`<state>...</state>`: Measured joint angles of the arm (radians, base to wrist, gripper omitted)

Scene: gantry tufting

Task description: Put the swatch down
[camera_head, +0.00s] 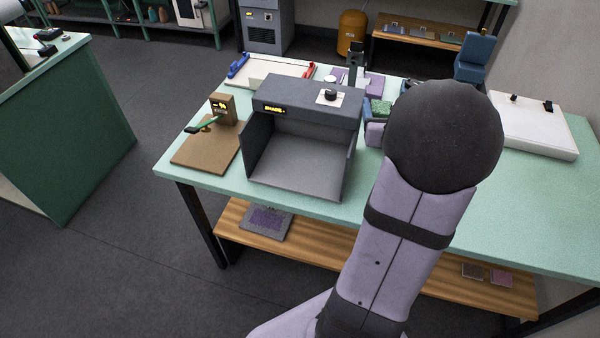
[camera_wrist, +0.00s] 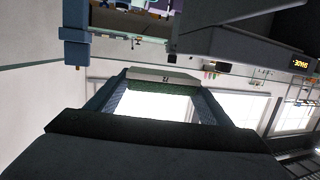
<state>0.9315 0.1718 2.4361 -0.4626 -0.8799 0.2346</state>
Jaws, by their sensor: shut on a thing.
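In the wrist view my gripper (camera_wrist: 160,100) has two blue-grey fingers with patterned pads. It is shut on the swatch (camera_wrist: 163,77), a thin piece with a pale grey side and a dark green edge, which spans between the fingertips. In the head view a green textured patch that looks like the swatch (camera_head: 380,109) shows just left of my arm's dark round joint, right of the grey booth (camera_head: 302,178). The joint hides most of my gripper there. I cannot tell whether the swatch touches anything below it.
The booth is open at the front with a bare floor, and its lit sign also shows in the wrist view (camera_wrist: 301,64). A brown board (camera_head: 205,155) lies left of it. A white slab (camera_head: 533,127) lies at right. The mint table (camera_head: 530,205) is clear at front right.

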